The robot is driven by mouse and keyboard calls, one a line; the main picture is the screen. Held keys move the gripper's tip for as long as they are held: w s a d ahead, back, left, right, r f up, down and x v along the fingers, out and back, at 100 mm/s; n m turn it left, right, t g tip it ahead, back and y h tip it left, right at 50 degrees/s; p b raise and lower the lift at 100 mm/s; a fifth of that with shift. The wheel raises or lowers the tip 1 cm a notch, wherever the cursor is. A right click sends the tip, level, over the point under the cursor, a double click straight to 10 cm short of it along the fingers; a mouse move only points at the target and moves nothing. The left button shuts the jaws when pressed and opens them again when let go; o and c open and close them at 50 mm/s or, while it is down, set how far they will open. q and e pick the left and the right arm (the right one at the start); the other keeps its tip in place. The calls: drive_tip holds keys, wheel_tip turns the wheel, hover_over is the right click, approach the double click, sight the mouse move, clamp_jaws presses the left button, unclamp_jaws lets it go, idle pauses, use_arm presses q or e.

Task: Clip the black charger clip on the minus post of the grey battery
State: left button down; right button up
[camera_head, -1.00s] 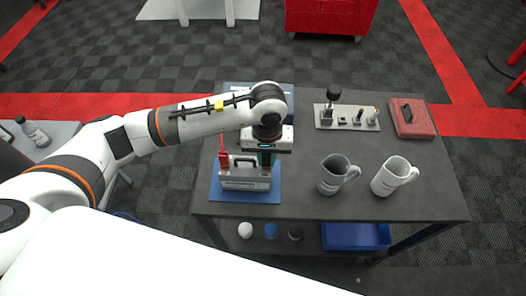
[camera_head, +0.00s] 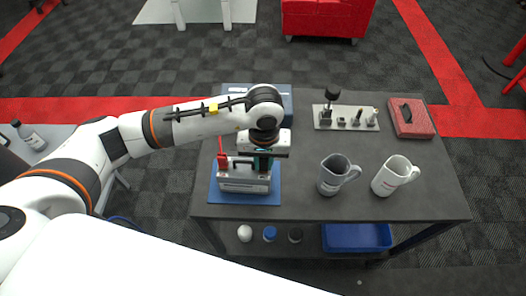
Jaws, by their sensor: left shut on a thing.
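The grey battery (camera_head: 243,184) stands on a blue mat (camera_head: 228,198) at the left front of the dark table. A red clip (camera_head: 222,160) sits at the battery's top left. My left gripper (camera_head: 263,163) points down at the battery's top right end, shut on a dark thing that I take for the black charger clip. The clip and the minus post are largely hidden by the gripper, so I cannot tell whether they touch. My right gripper is not in view.
A blue box (camera_head: 235,93) stands behind my left arm. A tray with small parts (camera_head: 345,126) and a red case (camera_head: 411,119) lie at the back right.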

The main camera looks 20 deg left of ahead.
use_arm(q)
drive_tip(key=shift+d, duration=0.1)
drive_tip(key=c, duration=1.3)
unclamp_jaws()
drive_tip(key=shift+w, duration=0.1)
drive_tip(key=shift+o, duration=0.6)
drive_tip(key=shift+w, duration=0.2)
drive_tip(key=shift+w+r, duration=0.1)
drive_tip(key=shift+r, duration=0.05)
drive_tip(key=r+b, duration=0.1)
drive_tip(key=r, duration=0.2)
drive_tip(key=r+b, duration=0.1)
drive_tip(key=r, duration=0.3)
drive_tip(key=r+b, duration=0.1)
drive_tip(key=r, duration=0.2)
drive_tip(key=shift+a+r, duration=0.2)
drive_tip(key=shift+a, duration=0.1)
drive_tip(key=shift+s+d+r, duration=0.15)
drive_tip(key=shift+s+r, duration=0.1)
drive_tip(key=shift+r, duration=0.5)
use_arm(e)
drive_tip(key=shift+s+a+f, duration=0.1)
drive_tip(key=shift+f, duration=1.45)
use_arm(q)
drive_tip(key=shift+w, duration=0.15)
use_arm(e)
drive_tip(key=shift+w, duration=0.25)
